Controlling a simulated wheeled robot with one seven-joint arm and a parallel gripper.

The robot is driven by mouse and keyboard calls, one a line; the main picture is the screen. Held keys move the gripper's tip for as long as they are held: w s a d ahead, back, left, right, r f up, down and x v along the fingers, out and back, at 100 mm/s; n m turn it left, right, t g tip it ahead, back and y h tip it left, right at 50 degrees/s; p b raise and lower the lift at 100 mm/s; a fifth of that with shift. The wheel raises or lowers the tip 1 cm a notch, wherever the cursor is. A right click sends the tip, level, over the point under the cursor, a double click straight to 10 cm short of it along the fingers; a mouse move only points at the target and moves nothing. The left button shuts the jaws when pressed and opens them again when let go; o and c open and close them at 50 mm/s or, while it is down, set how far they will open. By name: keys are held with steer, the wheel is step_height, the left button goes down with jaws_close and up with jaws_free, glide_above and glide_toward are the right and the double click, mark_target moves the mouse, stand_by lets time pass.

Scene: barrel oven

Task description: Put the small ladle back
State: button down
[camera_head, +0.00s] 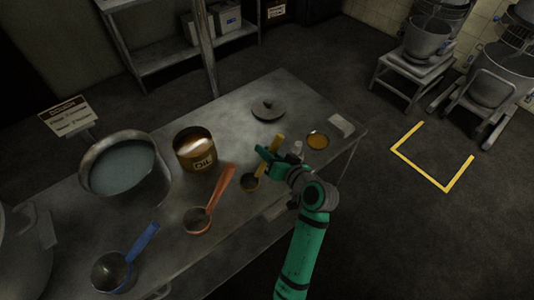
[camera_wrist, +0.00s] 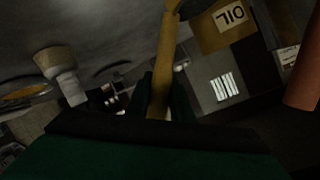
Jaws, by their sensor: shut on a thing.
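The small ladle, with a yellow handle (camera_head: 262,168) and a small dark bowl, is at the worktable's right half. My gripper (camera_head: 268,156) is shut on its handle. In the wrist view the yellow handle (camera_wrist: 166,50) runs up between the two dark fingers (camera_wrist: 161,98), and the bowl is mostly cut off at the top edge. The handle slants, bowl end toward the lower left in the head view. I cannot tell whether the bowl touches the table. An orange ladle (camera_head: 212,198) and a blue ladle (camera_head: 135,252) lie to its left.
The worktable (camera_head: 235,125) also holds an oil tin (camera_head: 195,158), a big pot (camera_head: 98,182), a dark lid (camera_head: 267,108), a plate with yellow contents (camera_head: 318,141), a white block (camera_head: 341,126) and a small pale object (camera_head: 297,148) beside my wrist. Free table surface lies around the lid.

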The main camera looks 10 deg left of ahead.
step_height(320, 180, down, 2)
steer(key=shift+d, duration=0.1)
steer(key=shift+s+a+f, duration=0.1)
steer(key=shift+s+a, duration=0.05)
steer(key=shift+a, duration=0.05)
steer(key=c, duration=1.6)
jaws_free()
steer(key=shift+d, duration=0.1)
steer(key=shift+o, duration=0.2)
